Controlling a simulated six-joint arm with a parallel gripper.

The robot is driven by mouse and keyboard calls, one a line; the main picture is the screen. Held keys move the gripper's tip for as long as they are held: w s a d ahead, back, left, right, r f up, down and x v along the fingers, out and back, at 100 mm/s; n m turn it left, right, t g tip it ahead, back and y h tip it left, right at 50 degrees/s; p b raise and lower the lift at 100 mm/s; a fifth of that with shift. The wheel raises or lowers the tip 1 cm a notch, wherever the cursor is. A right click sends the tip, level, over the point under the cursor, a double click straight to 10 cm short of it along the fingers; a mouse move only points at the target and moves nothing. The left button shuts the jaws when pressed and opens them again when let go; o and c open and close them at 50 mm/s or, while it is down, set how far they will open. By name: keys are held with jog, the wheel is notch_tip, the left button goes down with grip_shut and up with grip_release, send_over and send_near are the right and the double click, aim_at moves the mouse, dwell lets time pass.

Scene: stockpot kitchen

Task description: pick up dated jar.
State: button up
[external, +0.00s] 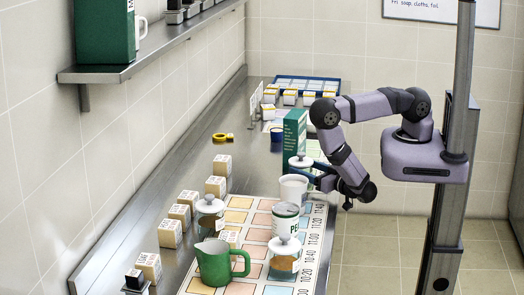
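Several lidded jars stand on the steel counter, and I cannot read a date on any of them. One glass jar with a white knobbed lid (210,206) is at the left of the coloured grid mat. A similar jar (283,266) is at the mat's right side, near the green jug. Another white knobbed lid (300,161) shows at the far end of the mat, its jar mostly hidden behind a white container. My gripper (316,177) is low beside that lid, reaching in from the right. Its fingers are small and partly hidden; their opening and any contact are unclear.
A tall green box (294,133) stands behind. Several small boxes (180,216) line the left. A blue tray (337,88) is at the back.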

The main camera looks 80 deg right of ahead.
jog(key=c, duration=0.7)
jog(key=shift+r, duration=0.2)
notch_tip(320, 180, up, 8)
jog(key=shift+r, duration=0.2)
jog(key=shift+r+p, duration=0.7)
jog(key=shift+p, duration=0.05)
